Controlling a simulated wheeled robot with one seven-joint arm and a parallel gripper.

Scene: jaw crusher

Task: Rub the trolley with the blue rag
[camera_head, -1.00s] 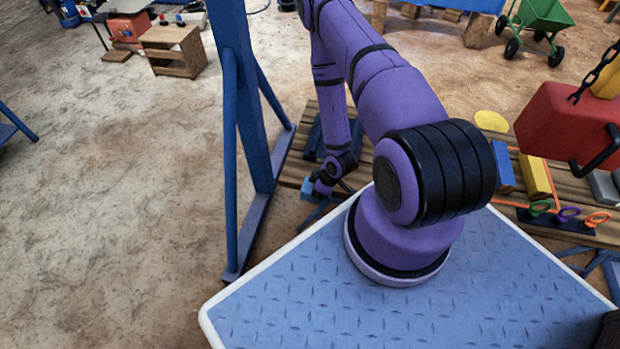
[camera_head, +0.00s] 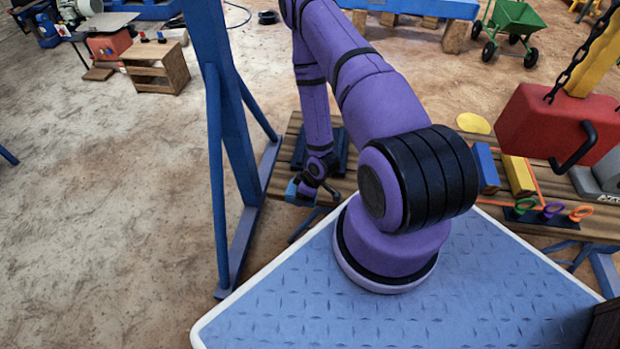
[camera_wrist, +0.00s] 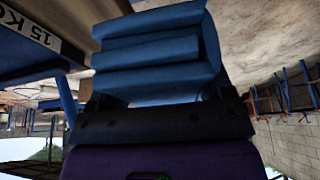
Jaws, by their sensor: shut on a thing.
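The blue rag is a folded, layered blue bundle; it fills the upper middle of the wrist view (camera_wrist: 155,60) and shows small in the head view (camera_head: 293,193). My gripper (camera_head: 305,189) is shut on it, beside the left end of the wooden workbench and close to the blue post frame. A green wheeled cart (camera_head: 515,20) stands on the ground at the far upper right, well away from my gripper. It is the only trolley-like thing I can make out, but I cannot tell for sure that it is the trolley.
A blue upright frame (camera_head: 238,110) stands left of my arm. A red hook block (camera_head: 545,125) hangs on a chain at the right. The wooden bench (camera_head: 350,180) holds blue and yellow blocks and coloured rings. Open dirt floor lies to the left.

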